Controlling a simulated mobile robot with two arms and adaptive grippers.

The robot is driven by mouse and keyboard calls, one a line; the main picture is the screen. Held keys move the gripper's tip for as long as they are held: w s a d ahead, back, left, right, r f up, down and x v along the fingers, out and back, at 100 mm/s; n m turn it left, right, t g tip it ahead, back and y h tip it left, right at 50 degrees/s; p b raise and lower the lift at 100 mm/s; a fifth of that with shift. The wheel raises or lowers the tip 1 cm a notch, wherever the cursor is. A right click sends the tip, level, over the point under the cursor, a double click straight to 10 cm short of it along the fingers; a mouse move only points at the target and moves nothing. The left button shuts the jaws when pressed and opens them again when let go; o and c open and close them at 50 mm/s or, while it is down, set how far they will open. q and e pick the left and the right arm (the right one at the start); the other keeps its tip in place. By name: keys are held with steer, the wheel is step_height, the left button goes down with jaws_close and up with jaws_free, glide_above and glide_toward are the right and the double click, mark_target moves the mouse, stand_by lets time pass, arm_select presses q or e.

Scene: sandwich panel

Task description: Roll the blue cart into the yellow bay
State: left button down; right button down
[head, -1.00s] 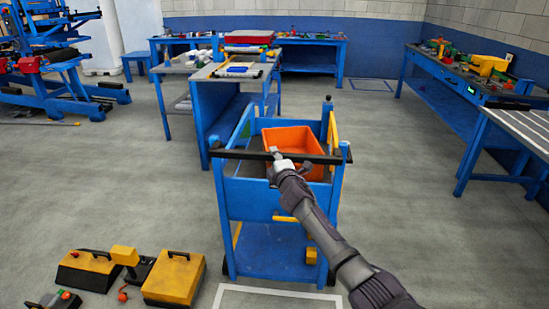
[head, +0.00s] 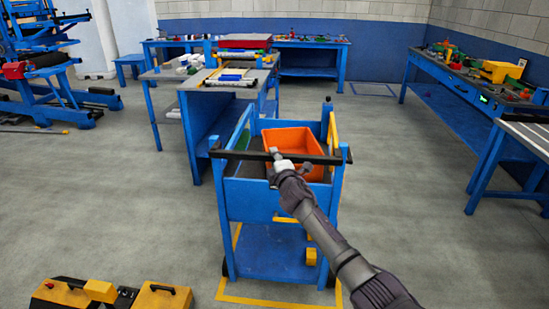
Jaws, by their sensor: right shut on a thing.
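The blue cart (head: 272,206) stands upright in the middle of the head view, with an orange bin (head: 293,143) on its top shelf. Its dark handle bar (head: 240,155) runs across the near side. My right gripper (head: 276,160) is shut on the handle bar near its middle. The yellow bay (head: 279,302) is a yellow outline on the floor. Its near edge lies in front of the cart, and part of its left side shows beside and through the cart. The cart hides the far part, so I cannot tell whether every wheel is inside. My left gripper is not in view.
A blue workbench (head: 218,93) with tools stands close beyond the cart on the left. Yellow and black toolboxes (head: 160,302) lie on the floor at the lower left. More benches (head: 465,108) line the right. Open grey floor (head: 400,200) lies right of the cart.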

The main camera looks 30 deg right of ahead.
steer(key=shift+f, duration=0.1)
stand_by(0.3)
steer(key=c, duration=1)
jaws_free()
steer(key=shift+o, duration=0.2)
steer(key=v, duration=1.2)
steer(key=shift+d, duration=0.15)
